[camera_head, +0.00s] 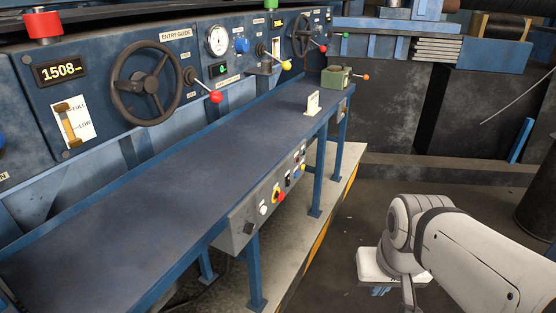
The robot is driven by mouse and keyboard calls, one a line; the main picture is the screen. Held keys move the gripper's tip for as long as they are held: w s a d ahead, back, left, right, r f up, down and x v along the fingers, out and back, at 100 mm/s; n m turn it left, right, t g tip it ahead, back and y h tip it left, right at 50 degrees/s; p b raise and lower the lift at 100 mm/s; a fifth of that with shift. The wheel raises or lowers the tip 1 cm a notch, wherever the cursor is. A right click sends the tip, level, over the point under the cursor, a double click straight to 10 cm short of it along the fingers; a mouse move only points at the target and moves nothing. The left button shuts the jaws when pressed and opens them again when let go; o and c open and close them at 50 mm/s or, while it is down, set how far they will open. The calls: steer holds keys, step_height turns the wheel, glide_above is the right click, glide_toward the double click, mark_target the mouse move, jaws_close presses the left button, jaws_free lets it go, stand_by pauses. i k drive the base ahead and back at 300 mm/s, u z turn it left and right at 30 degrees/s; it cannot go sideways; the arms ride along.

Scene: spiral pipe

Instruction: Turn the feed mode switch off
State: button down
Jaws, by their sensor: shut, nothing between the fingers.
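No label reading feed mode is legible, so I cannot tell for certain which control is the feed mode switch. A control box (238,213) on the bench's front edge carries a black knob (248,228), white buttons (263,210), a red-and-yellow knob (278,195) and several small dark switches (296,172), too small to read. A black switch with a green light (218,70) sits on the back panel. My white arm reaches in from the right, apart from the box, and bends down at the lower right. My gripper's fingertips do not show.
A long blue bench (180,170) runs along the panel. Behind it are a black handwheel (146,84), a red-knobbed lever (215,96) and a gauge (217,41). A small white sign (312,103) and a green box (336,77) stand on the bench. Floor right of the bench is open.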

mark_target(248, 228)
steer(key=z, duration=0.75)
steer(key=k, duration=1)
steer(key=u, duration=0.7)
steer(key=i, duration=1)
